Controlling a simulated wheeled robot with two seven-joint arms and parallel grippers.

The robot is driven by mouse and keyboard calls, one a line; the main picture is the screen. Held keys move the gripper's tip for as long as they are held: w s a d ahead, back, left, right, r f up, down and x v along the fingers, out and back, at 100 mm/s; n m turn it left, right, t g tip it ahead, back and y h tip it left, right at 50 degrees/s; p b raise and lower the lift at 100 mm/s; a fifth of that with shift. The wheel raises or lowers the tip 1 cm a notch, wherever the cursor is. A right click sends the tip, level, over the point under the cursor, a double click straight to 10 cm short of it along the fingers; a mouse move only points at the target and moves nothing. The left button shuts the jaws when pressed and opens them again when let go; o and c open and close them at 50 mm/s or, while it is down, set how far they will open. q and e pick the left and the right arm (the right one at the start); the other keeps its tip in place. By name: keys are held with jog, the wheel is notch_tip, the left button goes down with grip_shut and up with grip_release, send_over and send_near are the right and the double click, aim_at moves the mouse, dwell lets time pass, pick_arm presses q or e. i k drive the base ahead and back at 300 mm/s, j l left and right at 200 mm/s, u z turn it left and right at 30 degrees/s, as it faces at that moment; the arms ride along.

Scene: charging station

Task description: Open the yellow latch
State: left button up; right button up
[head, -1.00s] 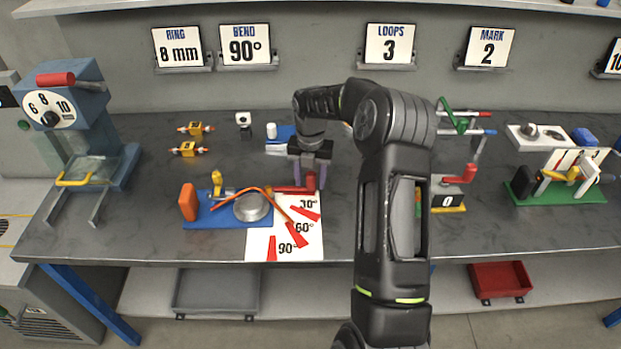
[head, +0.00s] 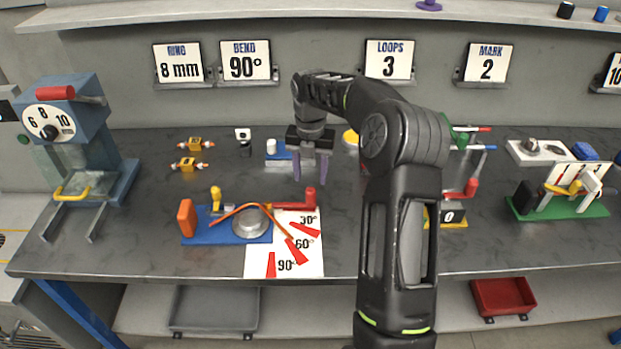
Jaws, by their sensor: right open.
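A blue bending fixture (head: 197,236) lies on the bench, left of centre. A small yellow latch-like piece (head: 215,200) stands upright at its back. An orange bent wire (head: 265,206) runs from near this piece over a round grey disc (head: 248,226) onto the angle sheet. My right gripper (head: 310,181) points down behind and above the red handle, fingers apart and empty. It is well to the right of the yellow piece. My left gripper is out of view.
The white angle sheet (head: 262,262) lies in front of my gripper. An orange block (head: 186,217) stands at the fixture's left end. Other yellow parts are a handle on the blue machine (head: 72,194) and a lever on the green stand (head: 575,187). My right arm hides part of the bench.

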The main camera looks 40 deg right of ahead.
aim_at(216, 194)
jog(key=k, duration=1)
